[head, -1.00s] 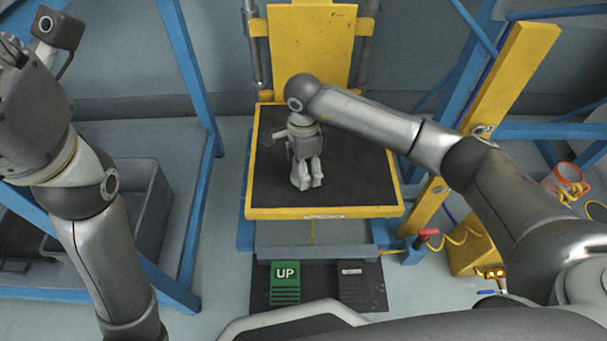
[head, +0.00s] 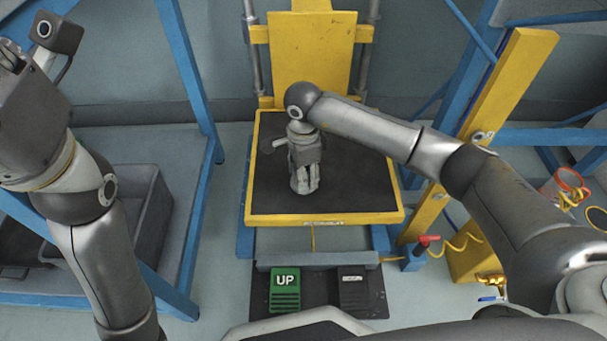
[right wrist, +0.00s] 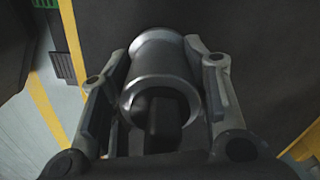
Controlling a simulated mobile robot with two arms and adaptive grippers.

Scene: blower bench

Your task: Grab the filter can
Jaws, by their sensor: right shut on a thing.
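The filter can (right wrist: 160,72) is a grey metal cylinder with a wide rim, seen between my right fingers in the right wrist view. My right gripper (head: 305,186) is shut on it, one finger on each side. In the head view the gripper points down over the black top of the yellow-edged lift table (head: 325,220), and I cannot make out the can apart from the fingers. I cannot tell whether the can touches the table top. My left gripper (head: 14,58) is at the upper left edge, partly cut off, away from the table.
A green UP pedal (head: 285,290) and a dark pedal (head: 353,288) lie on the floor in front. A grey bin (head: 150,215) stands at left inside blue framing. An orange-rimmed bucket (head: 566,187) is at right. The rest of the table top is clear.

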